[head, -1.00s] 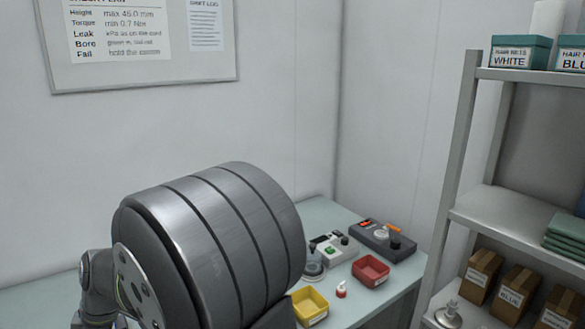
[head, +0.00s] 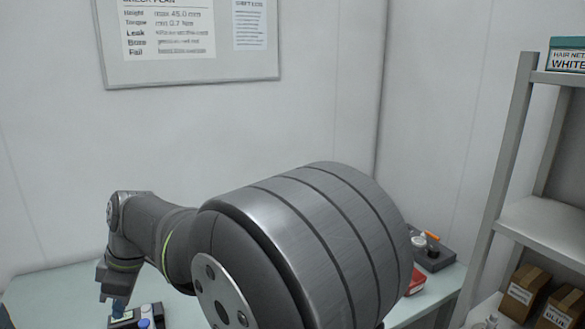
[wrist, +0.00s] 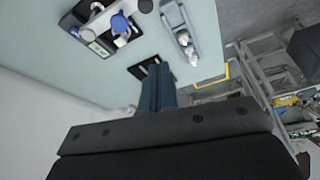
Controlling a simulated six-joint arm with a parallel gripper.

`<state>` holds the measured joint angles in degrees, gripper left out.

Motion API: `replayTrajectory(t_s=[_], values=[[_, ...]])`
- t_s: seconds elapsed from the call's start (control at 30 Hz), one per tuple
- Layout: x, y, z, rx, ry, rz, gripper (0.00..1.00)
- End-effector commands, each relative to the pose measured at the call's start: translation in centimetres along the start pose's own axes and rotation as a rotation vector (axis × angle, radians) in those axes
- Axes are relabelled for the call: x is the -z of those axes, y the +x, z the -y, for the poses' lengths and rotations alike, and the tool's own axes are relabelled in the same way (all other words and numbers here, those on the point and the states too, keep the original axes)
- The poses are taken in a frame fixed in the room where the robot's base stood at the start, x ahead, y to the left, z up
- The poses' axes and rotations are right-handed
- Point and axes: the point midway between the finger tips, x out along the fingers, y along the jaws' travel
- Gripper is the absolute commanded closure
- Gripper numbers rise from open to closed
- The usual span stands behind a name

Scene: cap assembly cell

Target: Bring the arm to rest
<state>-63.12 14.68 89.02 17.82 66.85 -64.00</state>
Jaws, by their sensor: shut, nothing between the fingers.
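My arm crosses the middle of the head view, and its large grey link hides much of the table. My gripper (head: 119,306) hangs at the lower left of that view, pointing down over the table (head: 60,290). It is next to a small device with a blue knob (head: 145,323). In the wrist view my gripper's fingers (wrist: 157,72) are together with nothing held between them. Beyond them is a dark rectangular pad (wrist: 138,70) on the pale table. Whether the fingertips touch anything is unclear.
The wrist view shows a device with a blue knob (wrist: 120,22) and a grey tray holding white pieces (wrist: 186,42). In the head view, a red bin (head: 416,281) and a dark grey unit (head: 434,256) sit right of my arm. A metal shelf (head: 535,222) stands far right.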

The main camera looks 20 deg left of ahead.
Motion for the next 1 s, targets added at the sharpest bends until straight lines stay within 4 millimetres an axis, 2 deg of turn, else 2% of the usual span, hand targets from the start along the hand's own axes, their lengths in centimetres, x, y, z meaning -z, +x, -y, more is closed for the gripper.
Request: replayTrajectory(t_s=[0.5, 0.73, 0.9, 1.0], values=[[-0.2, 10.4, 0.9, 0.004, 0.0, 0.003, 1.0], [-4.0, 8.6, -0.2, -0.001, 0.006, 0.001, 1.0], [-1.0, 9.7, -0.1, 0.002, -0.004, 0.002, 1.0], [-0.1, 10.0, -0.3, -0.015, 0.043, 0.001, 1.0]])
